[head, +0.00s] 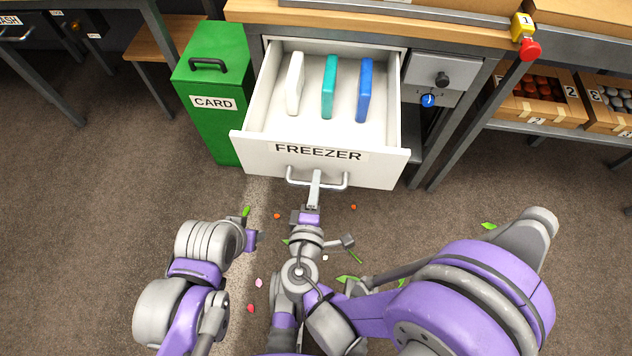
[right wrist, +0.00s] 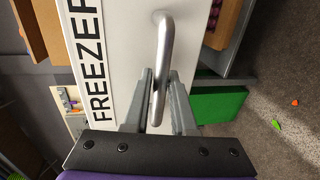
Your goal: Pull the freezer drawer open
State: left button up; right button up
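The white freezer drawer (head: 255,141) stands well out of its cabinet, with its inside open to view. A white pack (head: 295,84), a teal pack (head: 329,87) and a blue pack (head: 365,91) stand in it. The metal handle (head: 335,183) crosses the drawer front below the word FREEZER. My right gripper (head: 314,183) is at the handle. In the right wrist view the handle bar (right wrist: 162,60) runs between the fingers (right wrist: 161,100), which close on it from both sides. My left gripper (head: 251,239) is lower left, away from the drawer; its fingers do not show clearly.
A green CARD bin (head: 213,125) stands close left of the drawer. A grey panel with knobs (head: 440,75) is to its right, near a table leg. Petals and leaf bits (head: 258,283) litter the floor. Boxes (head: 540,100) sit on a shelf at right.

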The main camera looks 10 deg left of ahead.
jog(key=o, duration=0.3)
jog(key=v, duration=1)
jog(key=shift+s+r, duration=0.1)
jog(key=shift+s, duration=0.3)
